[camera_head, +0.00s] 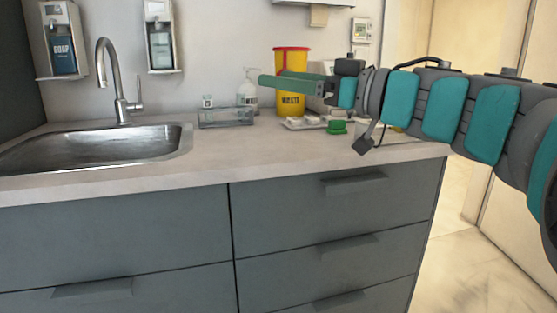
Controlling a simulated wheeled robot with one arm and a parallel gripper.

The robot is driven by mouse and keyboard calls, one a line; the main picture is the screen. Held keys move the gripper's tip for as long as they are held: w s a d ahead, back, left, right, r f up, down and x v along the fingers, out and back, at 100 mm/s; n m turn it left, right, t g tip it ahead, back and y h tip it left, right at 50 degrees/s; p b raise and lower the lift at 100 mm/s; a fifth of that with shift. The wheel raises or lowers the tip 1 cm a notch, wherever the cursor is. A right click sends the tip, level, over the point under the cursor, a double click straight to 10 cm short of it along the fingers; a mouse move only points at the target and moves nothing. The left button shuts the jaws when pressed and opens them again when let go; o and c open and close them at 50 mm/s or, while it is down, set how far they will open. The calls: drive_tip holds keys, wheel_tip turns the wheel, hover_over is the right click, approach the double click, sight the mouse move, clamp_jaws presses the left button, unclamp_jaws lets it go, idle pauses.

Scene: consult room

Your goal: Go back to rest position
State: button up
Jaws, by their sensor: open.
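My gripper (292,83) is at the end of my arm, which reaches in from the right edge of the head view. Its green fingers point left, above the counter and in front of the yellow waste bin. The fingers are open, and I see nothing held between them. The arm is stretched out roughly level over the right part of the counter. It hides part of the bin and the counter's back right area.
The counter (120,180) carries a sink (90,150), a clear box (226,117), a bottle (247,92), a yellow waste bin with red lid (291,104), a tray (290,126) and a green item (337,127). Soap dispensers hang behind. Open floor (465,270) lies right.

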drive_tip(key=w+d+f+m+t+h, duration=0.1)
drive_tip(key=w+d+m+t+h, duration=0.4)
drive_tip(key=d, duration=0.3)
drive_tip(key=w+d+f+m+t+h, duration=0.1)
drive_tip(key=w+d+m+t+h, duration=0.35)
drive_tip(key=d+h, duration=0.3)
drive_tip(key=s+d+f+m+g+h, duration=0.3)
drive_tip(key=d+f+h, duration=0.15)
drive_tip(key=f, duration=0.45)
drive_tip(key=s+d+f+m+g+h, duration=0.25)
drive_tip(key=d+f, duration=0.25)
drive_tip(key=f, duration=0.4)
drive_tip(key=s+a+f+g, duration=0.1)
drive_tip(key=s+f+g, duration=0.3)
drive_tip(key=s+f, duration=0.4)
drive_tip(key=s+a+f+g, duration=0.2)
drive_tip(key=s+f+g, duration=0.3)
drive_tip(key=f, duration=0.5)
drive_tip(key=s+a+f+n+g+y, duration=0.1)
drive_tip(key=s+a+f+g, duration=0.2)
drive_tip(key=s, duration=0.7)
drive_tip(key=s+a+f+n+g+y, duration=0.1)
drive_tip(key=s+a+f, duration=0.4)
drive_tip(key=s, duration=0.5)
drive_tip(key=g+y, duration=0.1)
drive_tip(key=g, duration=0.1)
drive_tip(key=shift+s+a+f+n+g, duration=0.2)
drive_tip(key=shift+n+g, duration=0.1)
drive_tip(key=shift+n, duration=0.1)
